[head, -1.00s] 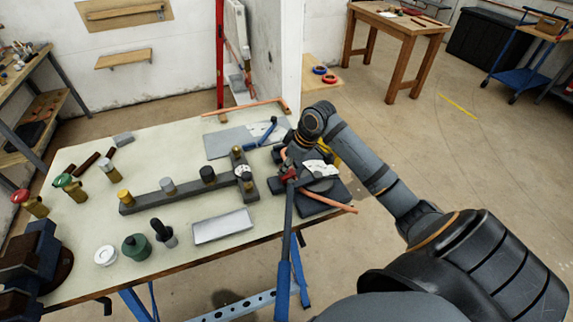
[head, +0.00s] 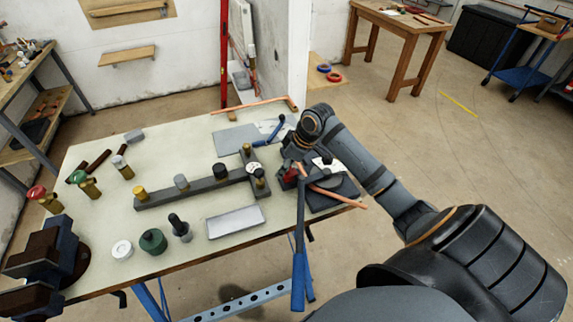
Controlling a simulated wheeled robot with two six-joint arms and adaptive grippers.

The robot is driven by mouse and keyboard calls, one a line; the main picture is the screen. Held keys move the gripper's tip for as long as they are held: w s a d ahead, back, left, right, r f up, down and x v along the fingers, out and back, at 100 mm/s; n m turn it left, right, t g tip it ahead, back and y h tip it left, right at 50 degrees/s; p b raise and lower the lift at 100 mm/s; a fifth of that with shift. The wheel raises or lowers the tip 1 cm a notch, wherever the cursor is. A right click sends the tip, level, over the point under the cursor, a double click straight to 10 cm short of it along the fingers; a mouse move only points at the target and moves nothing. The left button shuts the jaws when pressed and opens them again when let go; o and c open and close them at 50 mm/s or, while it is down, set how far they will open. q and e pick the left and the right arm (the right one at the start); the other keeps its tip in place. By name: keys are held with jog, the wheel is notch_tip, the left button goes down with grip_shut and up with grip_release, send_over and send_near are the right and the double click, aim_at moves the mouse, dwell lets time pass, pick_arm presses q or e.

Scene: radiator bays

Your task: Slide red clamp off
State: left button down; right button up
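A small red part (head: 290,174), likely the red clamp, shows at the right end of the table, beside a dark bending tool with a pale scale (head: 322,164). A long blue-handled lever (head: 299,262) runs from there past the front table edge. A copper pipe (head: 340,196) lies across the tool, its right end sticking out. My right gripper (head: 298,156) is just above and beside the red part, pointing down-left. Its fingers are dark and small, so I cannot tell whether they touch or hold the red part. My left gripper is out of view.
A dark rail (head: 190,194) with several fittings lies left of the tool. A grey tray (head: 235,222) and a blue-handled tool (head: 268,134) are nearby. A vice (head: 48,262) stands at the table's left end.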

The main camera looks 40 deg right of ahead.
jog(key=shift+d, duration=0.25)
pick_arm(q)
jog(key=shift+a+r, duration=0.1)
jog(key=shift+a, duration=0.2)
pick_arm(e)
jog(key=v, duration=1.2)
jog(key=shift+a, duration=0.2)
